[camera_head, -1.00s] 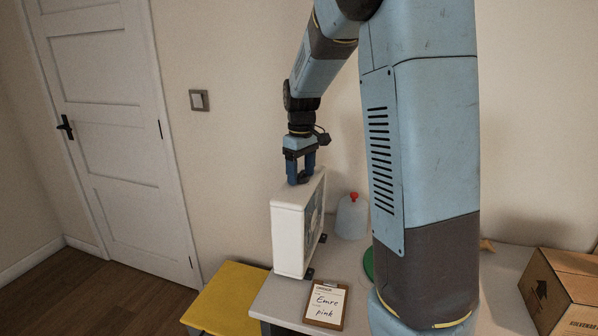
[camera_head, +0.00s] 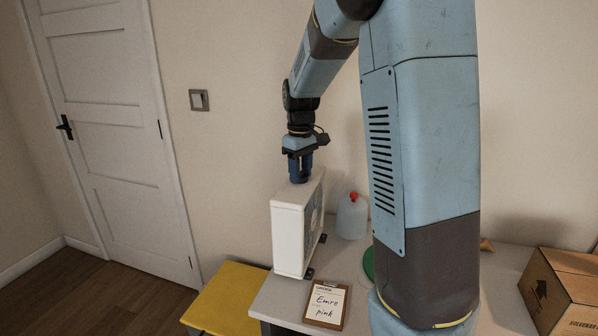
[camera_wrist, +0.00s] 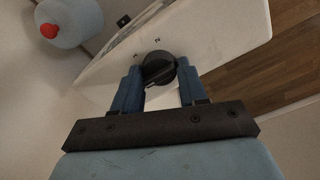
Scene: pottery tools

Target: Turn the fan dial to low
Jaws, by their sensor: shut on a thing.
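The fan is a white upright box (camera_head: 291,236) on the table in the head view, with its grille side turned to the right. Its top also shows in the wrist view (camera_wrist: 225,35). The black round dial (camera_wrist: 158,68) sits on that top, with small marks beside it too small to read surely. My gripper (camera_wrist: 159,80) points down with its blue fingers on either side of the dial, shut on it. In the head view my gripper (camera_head: 300,178) is at the top of the fan and hides the dial.
A clipboard (camera_head: 325,303) lies in front of the fan. A translucent jug with a red cap (camera_head: 352,216) stands behind it, right. A yellow stool (camera_head: 226,297) is at the left. A cardboard box (camera_head: 565,292) is at the far right.

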